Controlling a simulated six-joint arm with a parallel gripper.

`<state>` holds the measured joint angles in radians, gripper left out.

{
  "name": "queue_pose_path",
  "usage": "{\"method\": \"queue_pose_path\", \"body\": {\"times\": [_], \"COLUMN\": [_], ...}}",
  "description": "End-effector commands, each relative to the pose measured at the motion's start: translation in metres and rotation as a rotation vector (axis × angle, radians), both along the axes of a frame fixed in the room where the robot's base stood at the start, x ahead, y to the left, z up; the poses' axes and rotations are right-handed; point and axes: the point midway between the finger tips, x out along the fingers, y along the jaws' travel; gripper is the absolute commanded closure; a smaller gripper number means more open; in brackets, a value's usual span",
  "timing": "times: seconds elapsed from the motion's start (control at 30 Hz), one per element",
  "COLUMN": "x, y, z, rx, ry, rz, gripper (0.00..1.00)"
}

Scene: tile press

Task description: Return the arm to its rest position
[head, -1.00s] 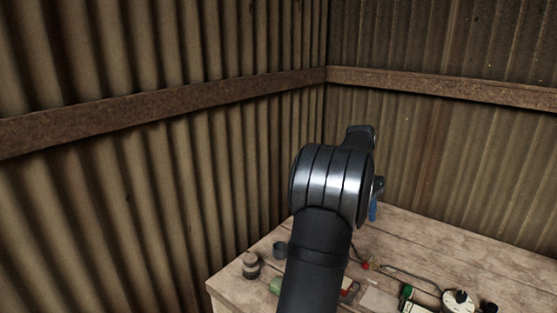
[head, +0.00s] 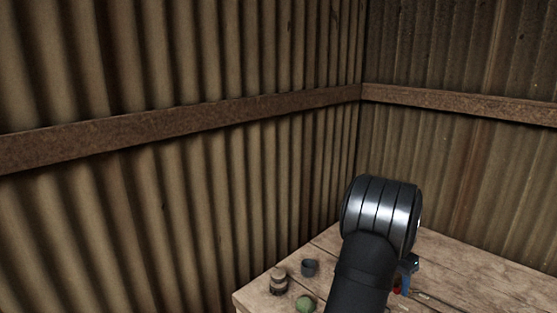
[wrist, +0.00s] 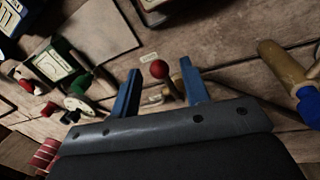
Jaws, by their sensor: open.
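In the wrist view my gripper (wrist: 161,73) has its two blue fingers well apart. Nothing is held between them. A red ball on a dark stem (wrist: 159,69) shows in the gap, beyond the fingertips over the wooden table. In the head view my black and silver arm covers most of the gripper. Only a bit of blue finger (head: 405,284) shows at the arm's right side, low over the table.
The wooden table (head: 480,275) is bare at its right. A jar (head: 278,281), a dark cup (head: 310,267) and a green round thing (head: 305,303) stand left of my arm. A wooden handle (wrist: 283,62) and a white round piece (wrist: 79,103) lie near the gripper. Corrugated walls (head: 200,190) enclose the corner.

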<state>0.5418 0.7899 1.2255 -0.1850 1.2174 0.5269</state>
Motion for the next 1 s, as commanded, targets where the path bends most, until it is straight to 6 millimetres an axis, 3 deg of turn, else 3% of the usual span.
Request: {"method": "queue_pose_path", "body": {"times": [0.57, 0.73, 1.0], "x": [0.000, 0.004, 0.013], "y": [0.000, 0.002, 0.008], "z": [-0.002, 0.019, 0.072], "rx": [0.000, -0.001, -0.002], "ry": [-0.001, -0.003, -0.005], "rz": [0.000, 0.001, 0.001], "gripper": [0.58, 0.58, 0.58]}}
